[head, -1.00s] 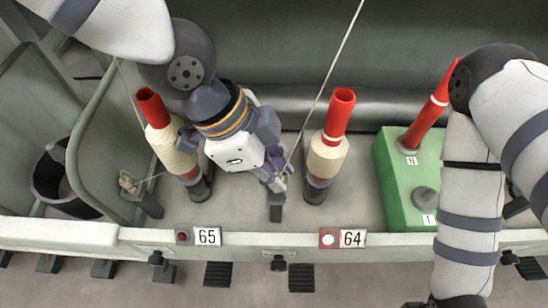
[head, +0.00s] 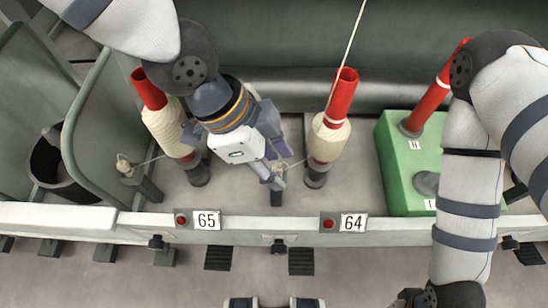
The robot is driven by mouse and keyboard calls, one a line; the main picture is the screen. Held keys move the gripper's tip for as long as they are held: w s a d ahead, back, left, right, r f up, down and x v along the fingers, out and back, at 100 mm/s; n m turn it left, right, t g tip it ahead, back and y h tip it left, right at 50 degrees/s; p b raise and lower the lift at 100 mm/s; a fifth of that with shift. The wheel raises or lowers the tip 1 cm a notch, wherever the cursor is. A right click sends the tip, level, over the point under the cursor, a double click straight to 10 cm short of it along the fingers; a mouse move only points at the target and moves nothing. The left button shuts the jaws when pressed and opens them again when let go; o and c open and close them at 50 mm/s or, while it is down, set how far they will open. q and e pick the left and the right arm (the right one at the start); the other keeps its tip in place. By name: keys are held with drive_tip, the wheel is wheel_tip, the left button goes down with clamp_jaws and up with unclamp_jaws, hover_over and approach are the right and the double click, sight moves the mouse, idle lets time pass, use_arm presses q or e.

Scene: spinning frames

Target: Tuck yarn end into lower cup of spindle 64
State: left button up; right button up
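Spindle 64 (head: 317,177) carries a red tube (head: 342,92) with cream yarn wound on its lower part (head: 328,138). My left gripper (head: 276,180) is just left of the spindle's dark base, fingers down and apparently shut on the yarn end. The yarn (head: 350,45) runs from the top edge down to the wound package. A short length (head: 297,163) spans from the gripper to the spindle's lower part. Whether it sits in the lower cup is too small to tell. My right arm is on the right; its fingers are not visible.
Spindle 65 (head: 196,172) with its red tube and cream yarn stands left of my gripper. A green box (head: 398,172) holding a red tube (head: 430,103) stands right of spindle 64. The rail with number plates 65 (head: 207,222) and 64 (head: 353,223) runs in front.

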use_arm(q)
drive_tip(key=v, duration=1.2)
